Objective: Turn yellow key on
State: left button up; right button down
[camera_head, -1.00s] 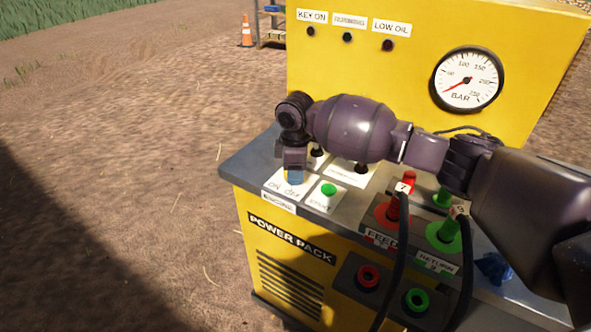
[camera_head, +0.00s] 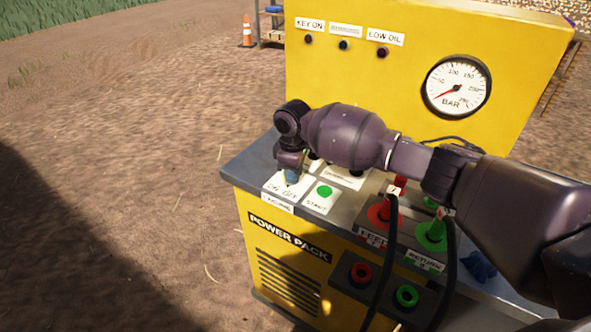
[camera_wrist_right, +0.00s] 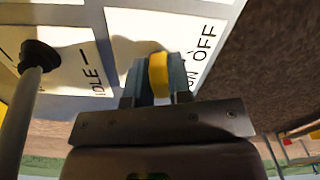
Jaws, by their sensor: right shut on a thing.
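The yellow key (camera_wrist_right: 158,75) shows in the right wrist view between the two blue-grey fingers of my right gripper (camera_wrist_right: 155,80), which is shut on it. The key stands at the white ON/OFF label plate (camera_wrist_right: 205,45). In the head view my right gripper (camera_head: 291,174) points down at the ON/OFF plate (camera_head: 274,187) on the left end of the power pack's top. The key is hidden there behind the gripper. The key on lamp (camera_head: 309,40) looks dark. My left gripper is not in view.
A green start button (camera_head: 324,191) sits right of the key plate. Red and green hose couplings with black hoses (camera_head: 431,232) stand further right. A black-knobbed lever (camera_wrist_right: 38,60) stands beside the idle label. A pressure gauge (camera_head: 456,87) is on the yellow panel.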

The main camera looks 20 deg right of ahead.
jog(key=m+p, duration=0.4)
jog(key=shift+s+a+r+m, duration=0.15)
jog(key=shift+a+r+m, duration=0.1)
jog(key=shift+r+m, duration=0.05)
jog(key=m+p, duration=0.3)
jog(key=shift+s+a+f, duration=0.1)
jog(key=shift+f, duration=0.05)
pick_arm(q)
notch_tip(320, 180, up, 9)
jog(key=p, duration=0.1)
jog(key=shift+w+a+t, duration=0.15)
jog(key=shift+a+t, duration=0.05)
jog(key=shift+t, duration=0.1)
pick_arm(e)
jog(key=shift+f+m, duration=0.15)
jog(key=shift+m, duration=0.65)
jog(key=c, duration=1.2)
grip_release()
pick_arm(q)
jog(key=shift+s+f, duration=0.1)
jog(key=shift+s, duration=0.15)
pick_arm(e)
jog(key=shift+o, duration=0.8)
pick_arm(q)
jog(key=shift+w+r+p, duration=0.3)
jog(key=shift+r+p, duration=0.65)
pick_arm(e)
notch_tip(320, 180, up, 11)
